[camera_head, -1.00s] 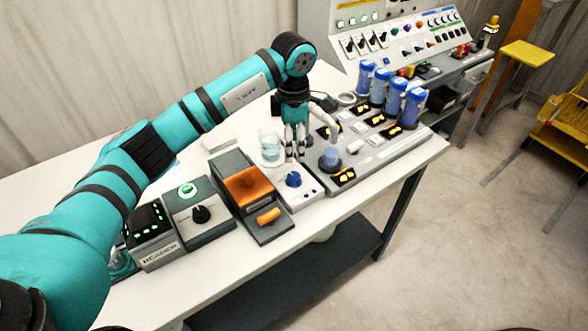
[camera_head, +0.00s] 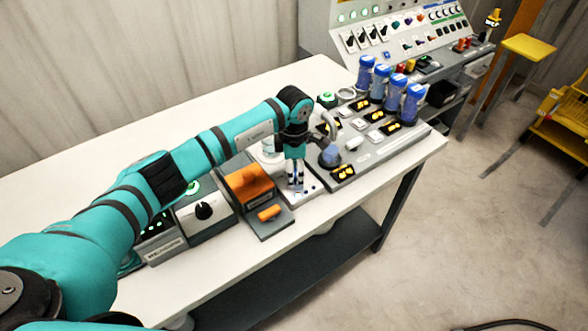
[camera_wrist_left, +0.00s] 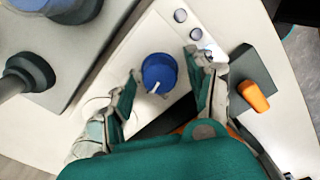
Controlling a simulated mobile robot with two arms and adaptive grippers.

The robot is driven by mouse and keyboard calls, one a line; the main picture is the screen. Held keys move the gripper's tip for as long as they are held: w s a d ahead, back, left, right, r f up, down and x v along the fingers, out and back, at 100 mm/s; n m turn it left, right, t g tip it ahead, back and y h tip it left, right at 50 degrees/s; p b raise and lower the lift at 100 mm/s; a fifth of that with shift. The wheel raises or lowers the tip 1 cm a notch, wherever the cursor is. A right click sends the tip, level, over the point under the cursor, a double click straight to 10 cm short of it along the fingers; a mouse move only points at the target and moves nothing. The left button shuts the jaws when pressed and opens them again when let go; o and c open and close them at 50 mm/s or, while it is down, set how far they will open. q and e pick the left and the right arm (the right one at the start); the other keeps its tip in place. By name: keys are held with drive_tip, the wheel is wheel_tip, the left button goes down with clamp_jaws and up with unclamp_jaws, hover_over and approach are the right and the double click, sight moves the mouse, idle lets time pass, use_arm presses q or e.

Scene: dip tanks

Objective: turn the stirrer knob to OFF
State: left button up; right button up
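The stirrer (camera_head: 309,190) is a white-topped unit near the table's front edge, between the orange-topped device and the grey console. In the left wrist view its blue round knob (camera_wrist_left: 158,68) carries a white pointer line aimed down and slightly left. My left gripper (camera_head: 295,187) points down over the stirrer and mostly hides the knob in the head view. In the left wrist view the left gripper (camera_wrist_left: 164,62) is open, with one finger on each side of the knob. I cannot tell whether the fingers touch it. My right gripper is not in view.
The orange-topped device (camera_head: 246,183) with an orange handle (camera_head: 269,213) stands left of the stirrer. The grey console (camera_head: 372,158) with several blue-capped cylinders (camera_head: 388,86) stands right. A black-knobbed box (camera_head: 205,215) is farther left. The table's back (camera_head: 130,125) is clear.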

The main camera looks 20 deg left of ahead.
use_arm(q)
drive_tip(key=c, duration=1)
drive_tip(key=shift+n+b, duration=0.6)
drive_tip(key=shift+n, duration=0.5)
drive_tip(key=shift+n+b, duration=0.65)
drive_tip(key=shift+n, duration=1.15)
drive_tip(key=o, duration=1.1)
drive_tip(key=shift+o, duration=0.2)
